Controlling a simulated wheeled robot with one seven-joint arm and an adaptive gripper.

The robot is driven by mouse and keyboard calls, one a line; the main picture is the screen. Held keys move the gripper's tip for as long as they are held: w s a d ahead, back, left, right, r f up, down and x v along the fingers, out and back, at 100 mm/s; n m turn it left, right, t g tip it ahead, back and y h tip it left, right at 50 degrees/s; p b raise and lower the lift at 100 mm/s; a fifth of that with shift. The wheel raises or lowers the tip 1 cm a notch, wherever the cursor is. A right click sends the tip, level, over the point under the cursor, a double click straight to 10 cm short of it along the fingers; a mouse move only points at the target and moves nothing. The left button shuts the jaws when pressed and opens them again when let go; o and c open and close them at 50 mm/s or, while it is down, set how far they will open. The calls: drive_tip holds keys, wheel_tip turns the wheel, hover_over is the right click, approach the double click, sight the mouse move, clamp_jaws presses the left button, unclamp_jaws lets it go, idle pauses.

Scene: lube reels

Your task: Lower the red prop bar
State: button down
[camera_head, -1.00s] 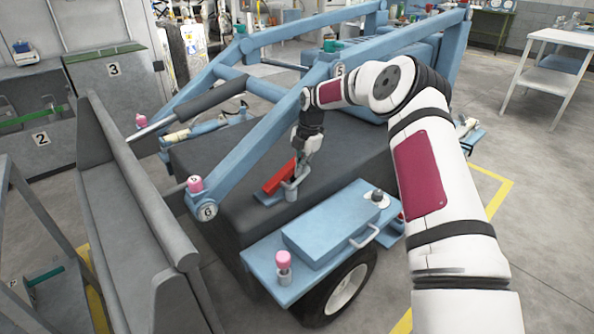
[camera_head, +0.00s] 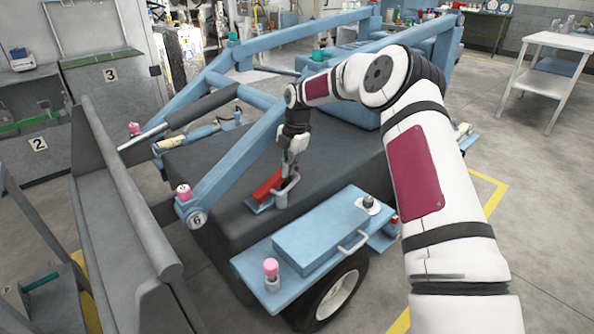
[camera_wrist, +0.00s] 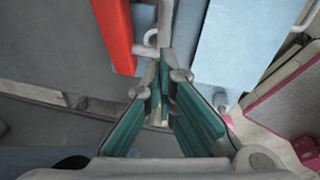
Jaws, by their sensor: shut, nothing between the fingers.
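The red prop bar (camera_head: 268,186) lies low and slightly tilted on the dark grey top of the blue cart, next to a grey bracket (camera_head: 285,192). It shows at the upper left in the wrist view (camera_wrist: 114,35). My gripper (camera_head: 290,168) points down at the bar's right end, by the bracket. In the wrist view its green fingers (camera_wrist: 165,95) are together with nothing between them, just right of the bar and below a pale rod. Whether the fingers touch the bar or the bracket cannot be told.
A blue frame arm (camera_head: 238,160) slopes above the cart, left of my gripper. A blue box with a handle (camera_head: 318,228) and a pink-capped fitting (camera_head: 271,270) are at the front. A grey rail (camera_head: 120,190) stands left. Open floor lies right.

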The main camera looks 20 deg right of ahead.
drive_tip(key=d+r, duration=0.3)
drive_tip(key=r, duration=0.5)
drive_tip(key=shift+d+r+p, duration=0.25)
drive_tip(key=shift+r+p, duration=0.15)
drive_tip(key=shift+p, duration=0.05)
